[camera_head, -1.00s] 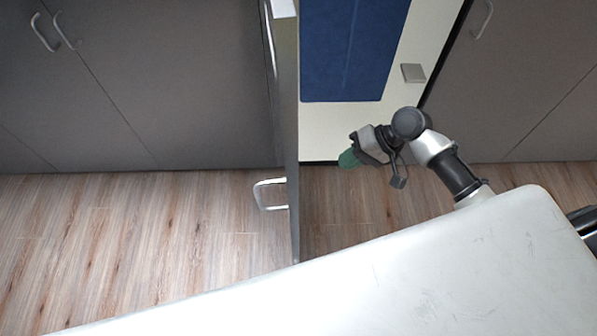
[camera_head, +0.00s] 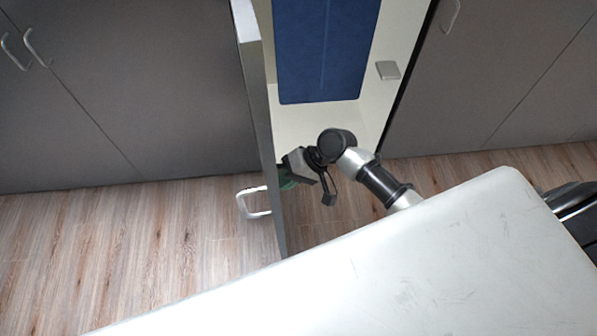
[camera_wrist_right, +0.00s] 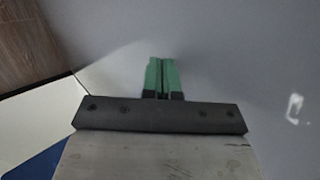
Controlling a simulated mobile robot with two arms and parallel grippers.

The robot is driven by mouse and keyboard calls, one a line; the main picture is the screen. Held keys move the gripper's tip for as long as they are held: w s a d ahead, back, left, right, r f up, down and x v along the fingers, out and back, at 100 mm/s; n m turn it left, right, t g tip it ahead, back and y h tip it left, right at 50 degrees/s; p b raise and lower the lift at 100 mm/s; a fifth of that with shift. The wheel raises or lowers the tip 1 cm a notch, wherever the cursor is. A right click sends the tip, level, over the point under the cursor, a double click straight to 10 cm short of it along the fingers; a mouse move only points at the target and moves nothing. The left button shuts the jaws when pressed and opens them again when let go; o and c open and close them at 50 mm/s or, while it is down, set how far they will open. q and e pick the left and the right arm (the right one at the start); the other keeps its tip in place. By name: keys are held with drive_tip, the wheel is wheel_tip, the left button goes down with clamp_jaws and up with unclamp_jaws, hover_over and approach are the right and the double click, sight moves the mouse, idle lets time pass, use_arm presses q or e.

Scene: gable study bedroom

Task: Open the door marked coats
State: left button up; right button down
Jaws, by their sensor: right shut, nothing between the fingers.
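The open door (camera_head: 262,130) stands out edge-on from the cabinet front, with a silver bar handle (camera_head: 254,202) on its left face. No coats label can be read from here. My right gripper (camera_head: 287,184) is on the right, inner side of the door, close to its inner face. In the right wrist view its green fingers (camera_wrist_right: 161,76) are together and empty, in front of the grey door panel (camera_wrist_right: 230,50). I cannot tell whether the fingertips touch the panel. My left gripper is not in view.
Inside the open compartment hangs a blue item (camera_head: 325,50), with a small grey box (camera_head: 388,70) on the pale surface beside it. Closed grey doors (camera_head: 110,100) flank it on the left, and others (camera_head: 500,80) on the right. Wood floor (camera_head: 130,240) is clear in front.

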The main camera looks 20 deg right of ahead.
drive_tip(key=shift+a, duration=0.2)
drive_tip(key=w+a+m+t+p, duration=0.2)
drive_tip(key=a+p, duration=0.1)
drive_tip(key=a, duration=0.8)
drive_tip(key=shift+m+h, duration=0.3)
drive_tip(key=shift+p, duration=0.3)
